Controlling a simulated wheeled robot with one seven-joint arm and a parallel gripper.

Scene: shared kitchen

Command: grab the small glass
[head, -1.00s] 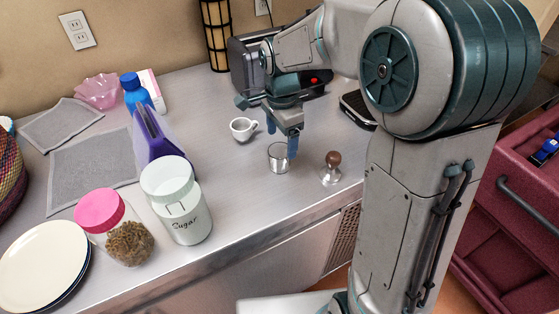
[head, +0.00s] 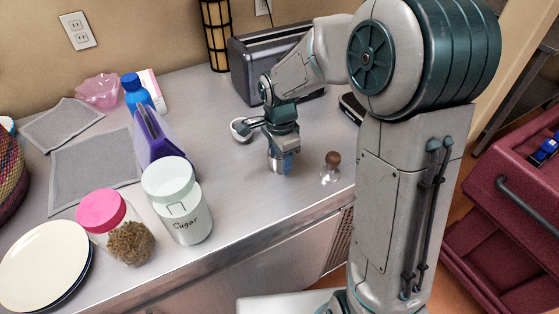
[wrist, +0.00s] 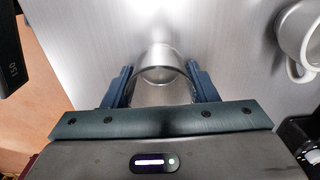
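The small glass (head: 276,163) stands upright on the metal counter and is partly hidden by my gripper in the head view. In the wrist view the glass (wrist: 160,68) sits between my two blue fingers, its round rim facing the camera. My gripper (head: 282,164) points down and is lowered around the glass. In the wrist view my gripper (wrist: 160,82) has one finger on each side of the glass. The fingers stand apart with a narrow gap to the glass, and neither clearly touches it.
A white cup (head: 240,130) stands close behind the glass, and a wood-handled tamper (head: 331,167) stands to its right. A sugar jar (head: 178,200), a pink-lidded jar (head: 115,228) and a purple object (head: 157,137) are left. A toaster (head: 262,65) is behind.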

